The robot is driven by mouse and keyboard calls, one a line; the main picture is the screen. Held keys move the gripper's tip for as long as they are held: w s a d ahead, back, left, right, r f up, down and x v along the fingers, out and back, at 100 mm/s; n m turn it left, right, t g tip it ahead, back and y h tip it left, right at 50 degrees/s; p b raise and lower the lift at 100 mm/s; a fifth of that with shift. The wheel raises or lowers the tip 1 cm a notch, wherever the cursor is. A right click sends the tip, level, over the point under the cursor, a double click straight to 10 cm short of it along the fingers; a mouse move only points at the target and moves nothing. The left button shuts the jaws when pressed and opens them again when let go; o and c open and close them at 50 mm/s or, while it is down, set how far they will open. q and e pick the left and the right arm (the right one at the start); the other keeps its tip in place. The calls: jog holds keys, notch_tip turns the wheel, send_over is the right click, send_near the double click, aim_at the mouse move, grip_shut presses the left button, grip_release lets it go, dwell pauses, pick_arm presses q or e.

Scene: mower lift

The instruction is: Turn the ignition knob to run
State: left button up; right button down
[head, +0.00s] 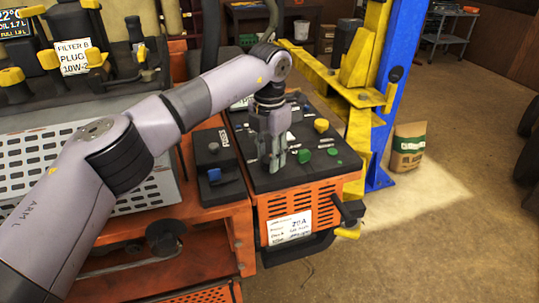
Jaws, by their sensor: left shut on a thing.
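My left gripper (272,163) points down over the black control panel (262,181) on top of the orange machine. Its fingers are shut on what looks like the ignition knob, at the left middle of the panel. The fingers hide the knob, so I cannot tell which way it points. A yellow knob (321,125) and a green knob (305,155) stand to the right of the fingers, apart from them. My right gripper is not in view.
A small black box with a blue knob (214,174) sits left of the panel. A yellow and blue lift post (402,75) rises behind, with a paper bag (408,147) beside it. Yellow-handled levers (48,59) stand at upper left. The floor at right is clear.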

pick_arm(q)
jog(key=shift+r, duration=0.15)
jog(key=o, duration=1.1)
notch_tip(320, 180, up, 12)
jog(key=shift+f, duration=0.1)
dwell(0.4)
